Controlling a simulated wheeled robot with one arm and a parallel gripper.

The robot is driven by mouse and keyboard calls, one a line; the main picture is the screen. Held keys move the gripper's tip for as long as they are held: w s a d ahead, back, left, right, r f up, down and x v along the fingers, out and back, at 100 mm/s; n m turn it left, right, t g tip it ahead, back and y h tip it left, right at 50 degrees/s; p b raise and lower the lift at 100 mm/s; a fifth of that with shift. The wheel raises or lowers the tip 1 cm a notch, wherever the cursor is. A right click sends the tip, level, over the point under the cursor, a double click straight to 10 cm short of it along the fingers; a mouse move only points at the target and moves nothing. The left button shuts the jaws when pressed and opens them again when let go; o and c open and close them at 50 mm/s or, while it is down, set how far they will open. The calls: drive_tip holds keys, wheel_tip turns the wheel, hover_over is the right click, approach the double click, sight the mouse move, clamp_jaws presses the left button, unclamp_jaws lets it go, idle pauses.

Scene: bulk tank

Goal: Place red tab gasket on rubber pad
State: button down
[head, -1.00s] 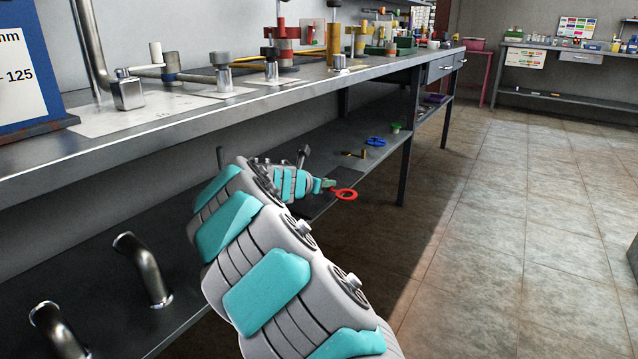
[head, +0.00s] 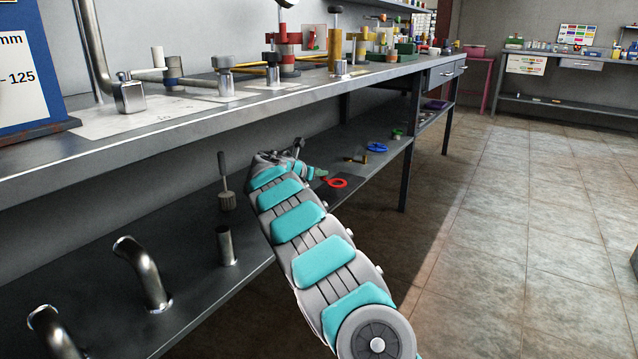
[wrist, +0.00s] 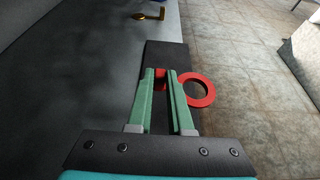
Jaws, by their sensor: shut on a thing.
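The red tab gasket is a flat ring (wrist: 210,92) with a tab. My gripper (wrist: 161,75) is shut on the tab, which shows red between the green fingers. The ring sticks out to the right of the right finger in the wrist view. In the head view the gasket (head: 345,184) is beside my gripper (head: 319,174), low over the shelf. The rubber pad (wrist: 165,55) is a dark rectangle under and beyond the fingers, near the shelf edge; it also shows in the head view (head: 350,192), partly hidden by my arm. Whether the gasket touches the pad I cannot tell.
A brass fitting (head: 358,159) and a blue ring-shaped part (head: 378,147) lie on the lower shelf (head: 200,290) beyond the pad. Bent metal pipes (head: 145,272) stand at the left. The bench top (head: 200,130) overhangs the shelf. A bench leg (head: 408,165) stands to the right.

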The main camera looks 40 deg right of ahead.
drive_tip(key=shift+w+d+f, duration=0.15)
drive_tip(key=shift+w+d, duration=0.1)
drive_tip(key=shift+f+b, duration=0.55)
drive_tip(key=shift+f, duration=1.05)
drive_tip(key=shift+f, duration=0.1)
drive_tip(key=shift+f, duration=0.1)
drive_tip(key=c, duration=0.8)
unclamp_jaws()
drive_tip(key=shift+c, duration=0.2)
